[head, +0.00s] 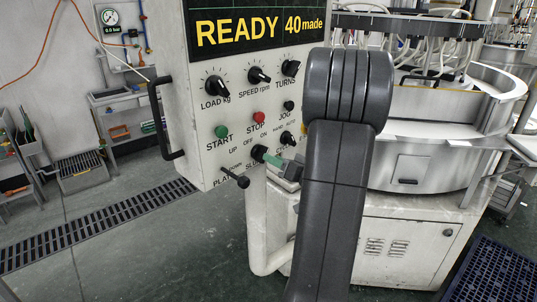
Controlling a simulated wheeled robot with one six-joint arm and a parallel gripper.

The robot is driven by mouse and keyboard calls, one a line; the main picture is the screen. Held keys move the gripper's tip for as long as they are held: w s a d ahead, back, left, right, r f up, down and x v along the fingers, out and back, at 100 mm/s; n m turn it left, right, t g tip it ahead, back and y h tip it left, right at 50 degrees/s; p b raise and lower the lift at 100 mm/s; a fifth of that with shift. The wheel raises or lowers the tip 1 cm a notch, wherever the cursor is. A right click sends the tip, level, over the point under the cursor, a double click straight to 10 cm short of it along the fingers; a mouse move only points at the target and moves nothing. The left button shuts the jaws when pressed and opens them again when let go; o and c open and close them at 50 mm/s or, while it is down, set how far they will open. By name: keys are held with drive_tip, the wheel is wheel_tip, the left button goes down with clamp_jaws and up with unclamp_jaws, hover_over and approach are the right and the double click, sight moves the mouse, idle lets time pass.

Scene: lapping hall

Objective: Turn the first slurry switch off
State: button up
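The control panel (203,120) of the near lapping machine hangs at the upper middle. Its slurry switch (258,153) is a dark knob low on the panel, above a partly hidden label starting "SL" and below the marks OFF and ON. My gripper (271,160) is at this knob, its greenish fingertips touching or almost touching it from the right. My arm hides much of the gripper. I cannot tell whether the fingers are closed on the knob, nor which mark the knob points to.
A platen lever (236,178) sticks out just left of the slurry switch. Above are green START (221,132) and red STOP (259,118) buttons. The display (258,28) reads READY, 40 made. A black handle (161,118) edges the panel; the round machine (420,160) stands right.

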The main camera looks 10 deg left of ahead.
sight(261, 153)
drive_tip(key=shift+x, duration=1.7)
clamp_jaws()
